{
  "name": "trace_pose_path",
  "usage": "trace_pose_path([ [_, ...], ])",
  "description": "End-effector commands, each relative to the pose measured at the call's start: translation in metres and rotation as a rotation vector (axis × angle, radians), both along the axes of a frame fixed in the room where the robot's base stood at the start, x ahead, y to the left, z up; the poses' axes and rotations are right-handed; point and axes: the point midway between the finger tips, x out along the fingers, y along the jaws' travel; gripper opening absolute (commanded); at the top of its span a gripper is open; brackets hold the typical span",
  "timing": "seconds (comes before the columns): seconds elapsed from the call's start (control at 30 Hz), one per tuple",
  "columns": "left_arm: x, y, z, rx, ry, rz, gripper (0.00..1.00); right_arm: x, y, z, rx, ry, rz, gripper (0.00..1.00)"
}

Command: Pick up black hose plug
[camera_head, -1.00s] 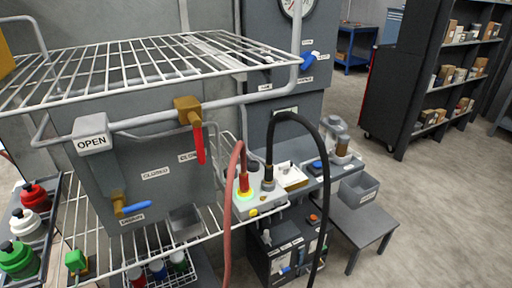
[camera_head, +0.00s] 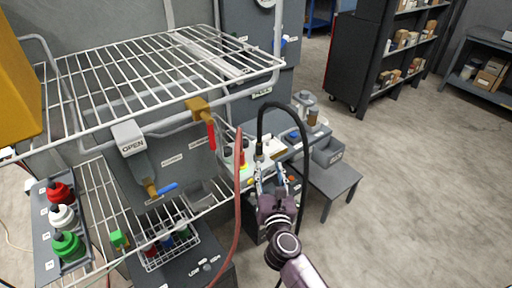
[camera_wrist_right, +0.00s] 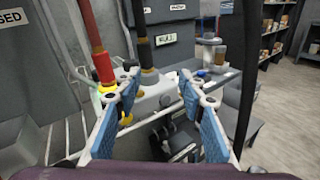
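The black hose plug (camera_head: 259,151) stands upright at the end of the black hose, on a light grey block (camera_head: 251,176). In the right wrist view, the plug (camera_wrist_right: 148,72) shows ahead, between and beyond my fingers. My right gripper (camera_head: 270,180) is open and empty, just in front of and below the plug in the head view. Its two blue-padded fingers (camera_wrist_right: 158,88) are spread wide, apart from the plug. The plug's lower part is partly hidden by the gripper in the head view. My left gripper is not in view.
A red hose with a red plug (camera_wrist_right: 105,68) stands close left of the black plug. The black hose (camera_head: 306,165) loops over to the right of my gripper. A white wire shelf (camera_head: 150,80) and valve pipes are at left. Open floor (camera_head: 420,190) lies at right.

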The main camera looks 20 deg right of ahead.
Motion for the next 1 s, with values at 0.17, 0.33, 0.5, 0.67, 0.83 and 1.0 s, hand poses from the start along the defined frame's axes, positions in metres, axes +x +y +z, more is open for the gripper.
trace_pose_path([
  [0.17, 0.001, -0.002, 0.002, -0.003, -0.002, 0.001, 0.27, 0.01, 0.011, 0.018, -0.155, -0.02, 0.036, 0.37],
  [0.33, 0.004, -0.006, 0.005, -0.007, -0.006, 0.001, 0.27, 0.025, 0.011, 0.021, -0.174, -0.024, 0.041, 0.37],
  [0.5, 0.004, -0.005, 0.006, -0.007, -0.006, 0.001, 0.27, 0.041, 0.01, 0.02, -0.172, -0.021, 0.042, 0.37],
  [0.67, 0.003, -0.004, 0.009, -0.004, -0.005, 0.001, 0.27, 0.062, 0.011, 0.02, -0.171, -0.022, 0.04, 0.37],
  [0.83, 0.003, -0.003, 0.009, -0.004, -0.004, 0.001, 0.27, 0.082, 0.009, 0.019, -0.17, -0.02, 0.042, 0.37],
  [1.0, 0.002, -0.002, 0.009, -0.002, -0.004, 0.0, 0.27, 0.088, 0.007, 0.018, -0.168, -0.021, 0.042, 0.37],
])
